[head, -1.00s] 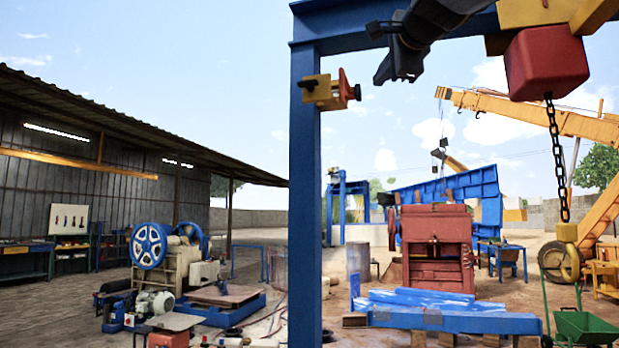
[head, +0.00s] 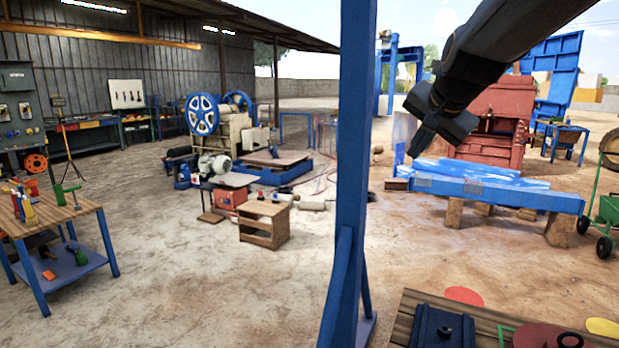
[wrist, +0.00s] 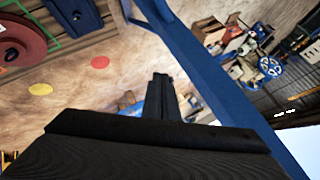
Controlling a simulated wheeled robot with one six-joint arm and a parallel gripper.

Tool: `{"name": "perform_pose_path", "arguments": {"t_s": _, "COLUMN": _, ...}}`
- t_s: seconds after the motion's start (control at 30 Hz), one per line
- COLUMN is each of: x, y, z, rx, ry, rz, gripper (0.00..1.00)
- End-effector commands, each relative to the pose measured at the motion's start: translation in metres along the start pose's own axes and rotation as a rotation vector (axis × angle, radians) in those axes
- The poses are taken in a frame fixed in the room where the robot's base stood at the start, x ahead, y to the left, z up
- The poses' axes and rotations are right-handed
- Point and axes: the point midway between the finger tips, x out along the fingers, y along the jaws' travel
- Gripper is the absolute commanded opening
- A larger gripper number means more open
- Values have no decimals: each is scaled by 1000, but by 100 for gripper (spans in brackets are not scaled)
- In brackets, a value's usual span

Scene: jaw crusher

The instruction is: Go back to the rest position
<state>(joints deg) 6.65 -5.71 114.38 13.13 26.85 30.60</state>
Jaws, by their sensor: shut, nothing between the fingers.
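My gripper (head: 428,135) hangs at the end of my dark arm in the upper right of the head view, just right of the blue post. Its fingers are together and hold nothing. It is in the air, apart from the work table below. In the wrist view my gripper (wrist: 162,95) shows as dark fingers at the middle, with the blue post behind and to the right.
The blue post (head: 348,170) stands close left of my gripper. A wooden table (head: 405,305) at the bottom right bears a dark blue block (head: 441,328) and a red disc (head: 545,337). Blue beams (head: 500,190) lie behind.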

Motion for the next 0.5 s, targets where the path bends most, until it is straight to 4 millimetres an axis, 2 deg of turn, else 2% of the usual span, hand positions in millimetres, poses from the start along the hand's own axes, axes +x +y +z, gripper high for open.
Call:
{"name": "perform_pose_path", "arguments": {"t_s": 0.03, "x": 16, "y": 21, "z": 27, "rx": -56, "ry": -46, "rz": 40, "gripper": 0}}
{"name": "perform_pose_path", "arguments": {"t_s": 0.2, "x": 52, "y": 93, "z": 114, "rx": -273, "ry": -202, "rz": 154, "gripper": 0}}
{"name": "perform_pose_path", "arguments": {"t_s": 0.33, "x": 64, "y": 151, "z": 181, "rx": -443, "ry": -339, "rz": 221, "gripper": 0}}
{"name": "perform_pose_path", "arguments": {"t_s": 0.5, "x": 60, "y": 218, "z": 255, "rx": -639, "ry": -506, "rz": 275, "gripper": 0}}
